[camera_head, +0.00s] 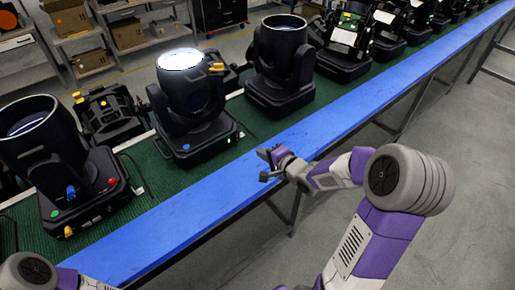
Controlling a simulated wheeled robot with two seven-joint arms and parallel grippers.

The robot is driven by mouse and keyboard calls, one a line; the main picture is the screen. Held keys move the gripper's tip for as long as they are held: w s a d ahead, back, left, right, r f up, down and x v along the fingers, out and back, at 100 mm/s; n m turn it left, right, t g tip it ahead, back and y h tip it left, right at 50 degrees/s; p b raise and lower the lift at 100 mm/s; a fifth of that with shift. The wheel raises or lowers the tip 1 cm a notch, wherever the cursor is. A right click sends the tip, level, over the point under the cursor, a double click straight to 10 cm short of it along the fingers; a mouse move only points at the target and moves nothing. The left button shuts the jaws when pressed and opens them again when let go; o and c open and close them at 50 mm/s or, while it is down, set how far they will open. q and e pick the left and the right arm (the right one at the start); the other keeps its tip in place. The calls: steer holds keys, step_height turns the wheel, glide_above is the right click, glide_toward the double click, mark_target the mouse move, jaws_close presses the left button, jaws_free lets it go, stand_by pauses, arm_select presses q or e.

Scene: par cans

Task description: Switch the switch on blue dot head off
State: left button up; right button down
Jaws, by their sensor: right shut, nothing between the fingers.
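The head with the blue dot (186,147) is a black par can (190,104) on the green belt, left of centre. Its round lens on top glows white. A small green light (229,141) shows on the right side of its base; the switch itself is too small to make out clearly. My right gripper (267,165) is shut and empty, over the blue rail to the right of this head and apart from it. Part of my left arm shows at the bottom left corner, but its gripper is out of view.
A head with a green dot (55,213) stands at left, and another black head (281,70) stands right of the lit one. More units line the belt towards the back right. The blue rail (350,115) runs along the belt's near edge.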

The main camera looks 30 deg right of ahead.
mark_target(237, 138)
stand_by(0.3)
steer(key=shift+s+d+f+g+b, duration=0.1)
steer(key=shift+s+f+g+b, duration=0.1)
steer(key=shift+f+b, duration=0.3)
steer(key=shift+s+d+f+g+b, duration=0.1)
steer(key=shift+f+g+b, duration=0.1)
steer(key=shift+f+b, duration=0.3)
steer(key=shift+r, duration=0.15)
steer(key=shift+w+f, duration=0.25)
steer(key=shift+w, duration=0.2)
steer(key=b+x, duration=0.1)
steer(key=x, duration=0.3)
steer(key=b+x, duration=0.2)
steer(key=x, duration=0.2)
steer(key=r+b+x, duration=0.1)
steer(key=x, duration=0.3)
steer(key=shift+w+b, duration=0.25)
steer(key=shift+b, duration=0.1)
steer(key=shift+w+a, duration=0.1)
steer(key=shift+w, duration=0.4)
